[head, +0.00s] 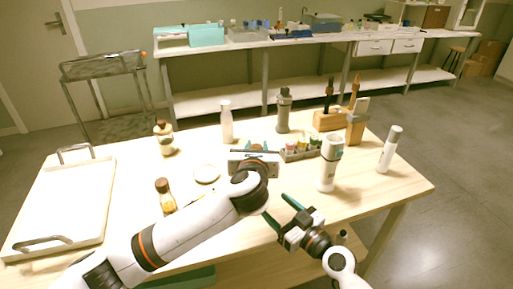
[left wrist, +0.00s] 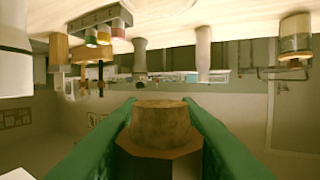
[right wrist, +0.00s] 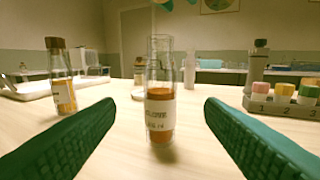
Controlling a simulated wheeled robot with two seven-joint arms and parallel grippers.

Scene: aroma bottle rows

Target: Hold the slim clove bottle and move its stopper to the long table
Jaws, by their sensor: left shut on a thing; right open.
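The slim clove bottle (right wrist: 160,100) stands upright on the wooden table in the right wrist view, clear glass with amber liquid, a white CLOVE label and an open neck. My right gripper (head: 281,211) is open, its green fingers at either side of the bottle's view in front of it, not touching it. My left gripper (head: 260,147) is shut on a brown cork stopper (left wrist: 160,125) and holds it above the table; its fingertips show at the top of the right wrist view. In the head view the clove bottle is hidden, apparently behind my left arm.
The near wooden table (head: 115,190) carries a white tray (head: 60,210), an amber bottle (head: 165,197), a round white dish (head: 206,173), a vial rack (head: 300,152) and a white cylinder (head: 329,165). A long table (head: 295,42) with equipment stands at the back.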

